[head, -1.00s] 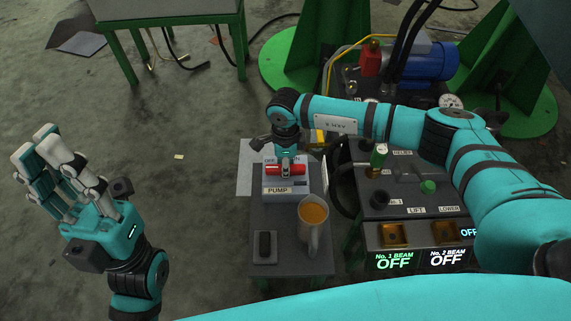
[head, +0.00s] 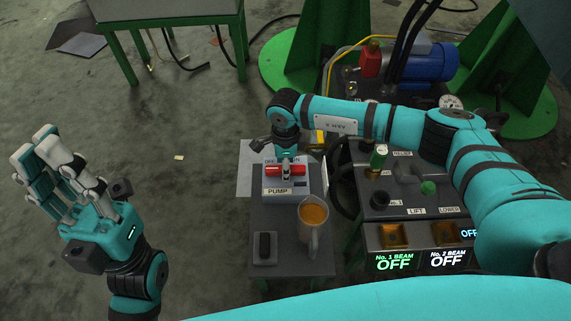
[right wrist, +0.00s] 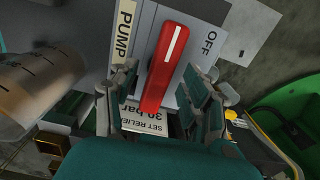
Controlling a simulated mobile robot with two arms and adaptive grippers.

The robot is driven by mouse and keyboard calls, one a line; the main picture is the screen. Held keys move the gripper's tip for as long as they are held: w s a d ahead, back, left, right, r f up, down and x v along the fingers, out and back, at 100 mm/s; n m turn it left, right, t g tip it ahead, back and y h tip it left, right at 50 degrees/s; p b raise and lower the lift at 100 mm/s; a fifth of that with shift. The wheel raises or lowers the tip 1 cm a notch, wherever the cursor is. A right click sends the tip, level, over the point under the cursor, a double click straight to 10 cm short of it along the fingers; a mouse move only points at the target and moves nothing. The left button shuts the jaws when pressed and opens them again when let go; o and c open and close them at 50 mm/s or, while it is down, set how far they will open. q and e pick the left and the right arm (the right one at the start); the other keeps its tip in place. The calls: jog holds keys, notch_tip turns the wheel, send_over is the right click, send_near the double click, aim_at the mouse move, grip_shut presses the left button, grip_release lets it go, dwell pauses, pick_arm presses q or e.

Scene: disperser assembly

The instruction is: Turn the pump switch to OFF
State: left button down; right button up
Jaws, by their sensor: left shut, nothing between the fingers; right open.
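The pump switch (head: 299,171) is a red handle on a light grey box labelled PUMP (head: 277,191), on a small grey table. In the right wrist view the handle (right wrist: 166,65) carries a white line, and the OFF label (right wrist: 209,44) lies to its right. In the head view OFF and ON labels sit behind the handle, partly hidden by my right gripper (head: 286,168). That gripper is open, its fingers on either side of the handle; contact cannot be told. My left gripper (head: 42,152) is shut and empty, over the floor at far left, away from the box.
An orange-filled mug (head: 313,225) stands close in front of the box. A dark small object on a pad (head: 264,246) lies left of it. The lift control panel (head: 402,211) is to the right, with both beam displays reading OFF.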

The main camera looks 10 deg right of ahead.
notch_tip(320, 180, up, 12)
dwell(0.4)
dwell(0.5)
